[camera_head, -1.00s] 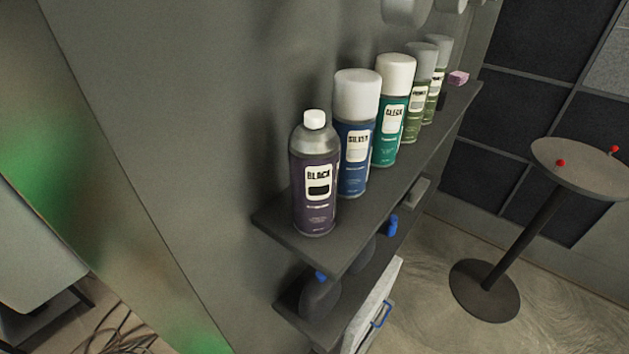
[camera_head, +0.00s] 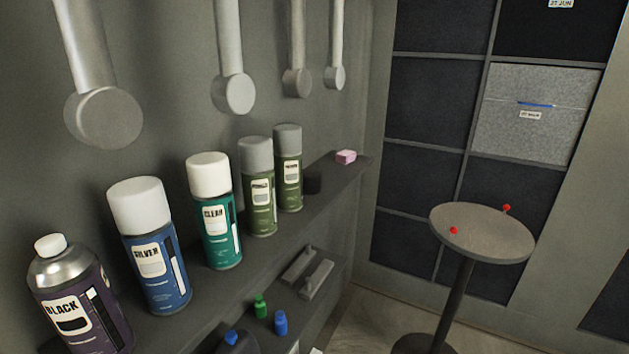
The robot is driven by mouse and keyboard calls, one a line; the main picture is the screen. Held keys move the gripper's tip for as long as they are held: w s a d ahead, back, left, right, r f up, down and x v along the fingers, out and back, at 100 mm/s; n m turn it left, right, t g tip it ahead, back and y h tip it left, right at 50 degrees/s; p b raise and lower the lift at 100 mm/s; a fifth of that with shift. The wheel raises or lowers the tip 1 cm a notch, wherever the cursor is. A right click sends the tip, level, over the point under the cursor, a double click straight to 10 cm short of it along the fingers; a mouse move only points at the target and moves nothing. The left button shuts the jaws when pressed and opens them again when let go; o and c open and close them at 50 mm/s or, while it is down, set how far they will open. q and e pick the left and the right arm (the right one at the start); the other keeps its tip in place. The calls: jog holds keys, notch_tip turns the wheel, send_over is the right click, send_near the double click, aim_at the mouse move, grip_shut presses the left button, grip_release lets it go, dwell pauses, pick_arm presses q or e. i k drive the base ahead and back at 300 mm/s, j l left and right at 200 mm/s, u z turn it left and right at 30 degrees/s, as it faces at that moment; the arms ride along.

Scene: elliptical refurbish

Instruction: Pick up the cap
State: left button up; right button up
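No loose cap can be made out in the head view. A row of spray cans stands upright on the upper shelf (camera_head: 268,254). The purple BLACK can (camera_head: 80,311) shows a small white top (camera_head: 50,245) and no large cap. The blue SILVER can (camera_head: 160,273) wears a white cap (camera_head: 139,205). The teal CLEAR can (camera_head: 220,237) wears a white cap (camera_head: 208,174). Two green cans (camera_head: 262,211) wear grey caps (camera_head: 256,154). Neither of my grippers is in view.
Several grey wall fittings hang above the cans. A pink block (camera_head: 346,156) lies at the shelf's far end. The lower shelf holds a green-topped item (camera_head: 260,305) and blue-topped ones. A round table (camera_head: 482,233) with red pins stands right, beyond open floor.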

aim_at(312, 178)
jog(key=u, duration=1.3)
jog(key=i+l+u, duration=0.15)
jog(key=l+u, duration=0.35)
jog(key=l, duration=0.7)
jog(key=l+u, duration=0.5)
jog(key=l, duration=0.7)
jog(key=k+l, duration=0.1)
jog(key=l, duration=0.35)
jog(key=k+l+z, duration=0.2)
jog(key=z, duration=0.15)
jog(key=j+u, duration=0.3)
jog(key=i+u, duration=0.2)
